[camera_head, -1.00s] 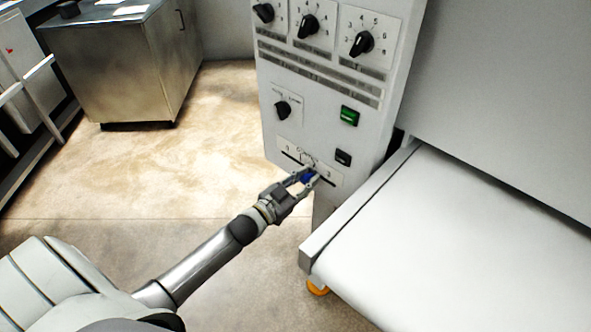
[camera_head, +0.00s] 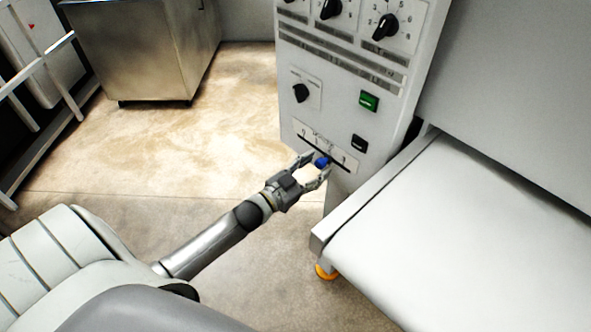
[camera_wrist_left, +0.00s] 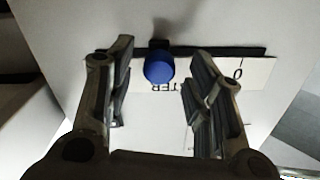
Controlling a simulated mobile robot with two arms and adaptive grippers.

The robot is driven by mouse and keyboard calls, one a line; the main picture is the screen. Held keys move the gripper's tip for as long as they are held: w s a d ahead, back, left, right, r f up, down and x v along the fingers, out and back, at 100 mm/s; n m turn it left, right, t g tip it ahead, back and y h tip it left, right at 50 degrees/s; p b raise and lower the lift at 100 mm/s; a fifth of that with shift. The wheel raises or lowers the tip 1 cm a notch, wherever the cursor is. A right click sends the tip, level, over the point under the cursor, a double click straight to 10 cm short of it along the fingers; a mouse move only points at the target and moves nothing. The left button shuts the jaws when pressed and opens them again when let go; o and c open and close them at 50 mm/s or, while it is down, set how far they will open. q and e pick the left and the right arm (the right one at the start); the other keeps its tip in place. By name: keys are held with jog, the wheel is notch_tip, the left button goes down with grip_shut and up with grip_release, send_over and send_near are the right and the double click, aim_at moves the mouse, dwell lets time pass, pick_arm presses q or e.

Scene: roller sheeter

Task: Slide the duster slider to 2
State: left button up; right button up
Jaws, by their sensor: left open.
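The duster slider is a round blue knob (camera_head: 321,162) on a slanted dark slot, low on the grey control panel. My left gripper (camera_head: 316,170) is open at the knob. In the left wrist view the blue knob (camera_wrist_left: 159,67) shows between the two spread fingers (camera_wrist_left: 162,75), with a visible gap to each. I cannot tell how deep the knob lies between them. My right gripper is not in view.
A white conveyor bed (camera_head: 470,235) with a raised edge stands close to the right. A steel cabinet (camera_head: 140,50) stands at the back left. The floor between is clear.

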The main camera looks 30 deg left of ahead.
pick_arm(q)
jog(key=v, duration=1)
jog(key=shift+d, duration=0.1)
jog(key=s+a+f+n+g+y, duration=0.15)
jog(key=s+f+g, duration=0.35)
jog(key=f, duration=1.1)
jog(key=s+f+n+g+y, duration=0.25)
jog(key=s+f, duration=0.45)
jog(key=f, duration=0.8)
jog(key=s+d+f+g, duration=0.3)
jog(key=s+f, duration=0.2)
jog(key=s, duration=0.4)
jog(key=s+d+f+g, duration=0.2)
jog(key=s+f+g, duration=0.1)
jog(key=s+f, duration=0.3)
jog(key=s+d+f+m+g, duration=0.1)
jog(key=s+d+f+g, duration=0.2)
jog(key=s, duration=0.8)
notch_tip(320, 180, down, 2)
jog(key=shift+s+d+f, duration=0.2)
jog(key=shift+s+d, duration=0.15)
jog(key=shift+c, duration=0.4)
